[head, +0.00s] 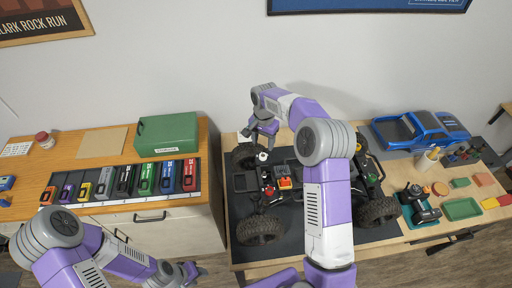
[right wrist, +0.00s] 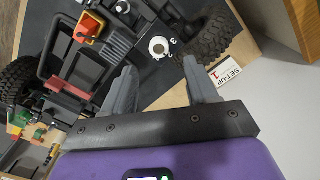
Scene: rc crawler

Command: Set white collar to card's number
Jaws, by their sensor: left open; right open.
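The crawler chassis (head: 282,178) sits on a dark mat, its wheels at the corners. The white collar (right wrist: 159,46) is a small round knob with a dark centre near one wheel; it also shows in the head view (head: 262,156). A white "3" is printed beside it; other marks are too small to read. The set-up card (right wrist: 229,75) shows a red "1" and lies by that wheel. My right gripper (right wrist: 160,82) is open and empty, its fingers apart, short of the collar. My left gripper (head: 188,272) is open and empty, low in front of the left cabinet.
Left cabinet top holds a row of coloured tool cases (head: 120,182) and a green box (head: 167,134). A gap separates the cabinet and the workbench.

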